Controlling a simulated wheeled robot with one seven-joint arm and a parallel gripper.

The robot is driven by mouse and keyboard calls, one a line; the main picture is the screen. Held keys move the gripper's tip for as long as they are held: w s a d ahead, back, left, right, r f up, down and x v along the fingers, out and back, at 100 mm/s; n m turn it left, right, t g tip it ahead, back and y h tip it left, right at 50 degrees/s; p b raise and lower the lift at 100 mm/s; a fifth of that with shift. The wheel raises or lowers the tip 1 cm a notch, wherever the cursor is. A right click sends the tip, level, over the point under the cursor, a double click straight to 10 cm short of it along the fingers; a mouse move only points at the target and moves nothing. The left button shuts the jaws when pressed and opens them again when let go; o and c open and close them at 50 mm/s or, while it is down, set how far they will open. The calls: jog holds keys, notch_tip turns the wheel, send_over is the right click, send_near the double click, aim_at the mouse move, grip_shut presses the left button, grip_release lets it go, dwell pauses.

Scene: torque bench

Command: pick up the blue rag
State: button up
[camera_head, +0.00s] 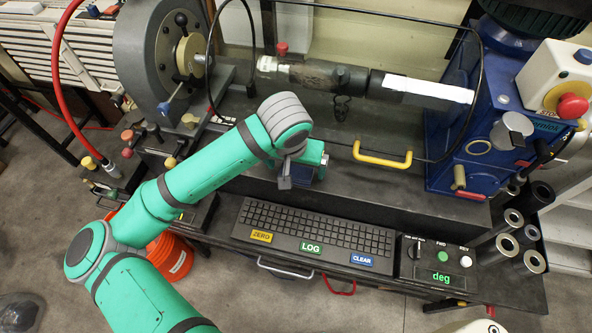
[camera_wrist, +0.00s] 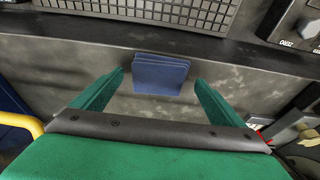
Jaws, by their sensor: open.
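The blue rag (camera_wrist: 160,76) shows in the wrist view as a small folded blue piece on the dark bench surface. It lies ahead of and between the fingertips of my gripper (camera_wrist: 160,79), whose two green fingers are spread apart. I see a gap on each side of the rag, and the fingers do not appear to touch it. In the head view, my gripper (camera_head: 300,178) is over the bench behind the keyboard. A bit of blue shows beneath it there, mostly hidden by the gripper.
A keyboard (camera_head: 315,232) lies in front of the gripper. A yellow handle (camera_head: 383,158) stands to its right, at the lower edge of a clear guard. A shaft assembly (camera_head: 330,75) runs behind. A blue machine (camera_head: 470,130) and several metal sockets (camera_head: 515,235) are at the right.

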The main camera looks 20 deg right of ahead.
jog(key=shift+f, duration=0.2)
jog(key=c, duration=1.1)
jog(key=shift+c, duration=0.2)
jog(key=shift+r, duration=0.1)
